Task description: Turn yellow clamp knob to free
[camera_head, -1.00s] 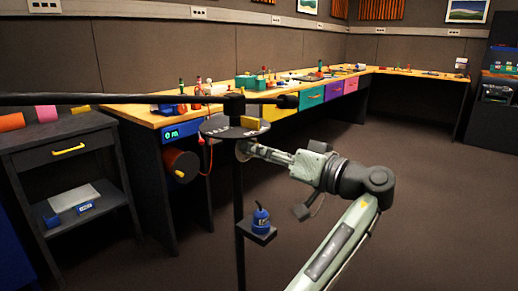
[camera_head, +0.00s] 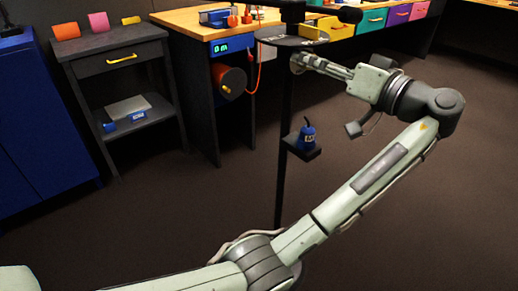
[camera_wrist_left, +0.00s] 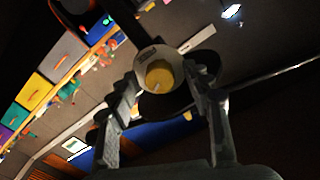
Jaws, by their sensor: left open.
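The yellow clamp knob (camera_wrist_left: 159,76) shows in the left wrist view as a round yellow face inside a pale ring, on a dark stand. My left gripper (camera_wrist_left: 164,92) is open, with one finger on each side of the knob. I cannot tell whether the fingers touch it. In the head view my left gripper (camera_head: 304,64) points left at the upper part of the thin black pole (camera_head: 285,185), just below a round dark plate (camera_head: 290,37). The knob's yellow face is hidden there. My right gripper is not in view.
A small shelf on the pole holds a blue weight-like object (camera_head: 307,138). Behind stand a workbench (camera_head: 190,22) with coloured drawers, a dark side table (camera_head: 110,55) with a scale (camera_head: 128,110) on its lower shelf, and a blue cabinet (camera_head: 45,120). The floor right of the pole is open.

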